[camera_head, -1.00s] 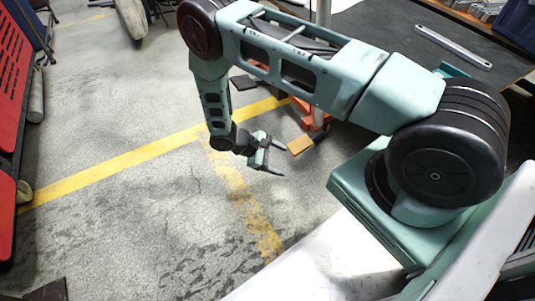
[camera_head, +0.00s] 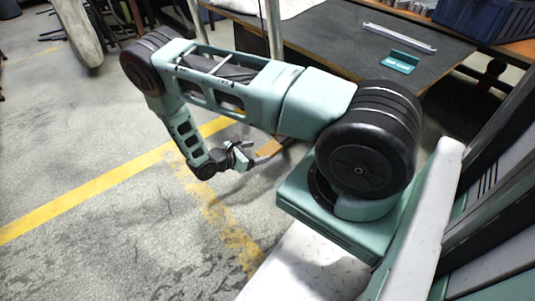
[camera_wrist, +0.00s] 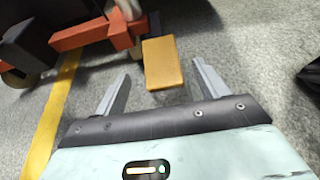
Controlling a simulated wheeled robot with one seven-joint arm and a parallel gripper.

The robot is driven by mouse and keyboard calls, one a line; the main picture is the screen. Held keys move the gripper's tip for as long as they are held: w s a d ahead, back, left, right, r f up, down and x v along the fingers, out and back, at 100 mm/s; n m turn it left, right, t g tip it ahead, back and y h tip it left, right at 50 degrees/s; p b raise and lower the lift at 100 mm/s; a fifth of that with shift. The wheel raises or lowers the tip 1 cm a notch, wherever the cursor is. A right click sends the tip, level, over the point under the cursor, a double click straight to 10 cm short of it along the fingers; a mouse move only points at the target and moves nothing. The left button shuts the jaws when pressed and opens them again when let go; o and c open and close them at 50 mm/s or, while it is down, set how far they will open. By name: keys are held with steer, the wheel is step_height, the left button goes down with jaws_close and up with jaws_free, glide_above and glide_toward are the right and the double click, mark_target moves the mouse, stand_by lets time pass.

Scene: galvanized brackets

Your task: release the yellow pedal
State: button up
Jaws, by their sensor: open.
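The yellow pedal (camera_wrist: 163,63) is a flat, rectangular plate on an orange frame (camera_wrist: 82,36), low over the floor. In the wrist view it sits between my two fingers, seen beyond and above the palm. My gripper (camera_wrist: 161,75) is open, with one finger to each side of the pedal and a visible gap on both sides. I cannot tell the depth between fingertips and pedal.
A dark-topped table (camera_head: 335,45) stands behind my arm, with a teal bracket (camera_head: 402,62), a long metal strip (camera_head: 398,37) and a blue crate (camera_head: 487,17). A wheel (camera_wrist: 18,77) shows at the left in the wrist view. Concrete floor with yellow lines (camera_head: 85,202) is open at left.

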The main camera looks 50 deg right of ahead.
mark_target(270, 148)
steer(key=b+x, duration=0.2)
steer(key=x, duration=0.4)
steer(key=shift+s+d, duration=0.1)
steer(key=shift+d, duration=0.05)
steer(key=c, duration=1.4)
steer(key=o, duration=1.4)
steer(key=p+v, duration=0.7)
steer(key=v, duration=1)
steer(key=shift+a, duration=0.25)
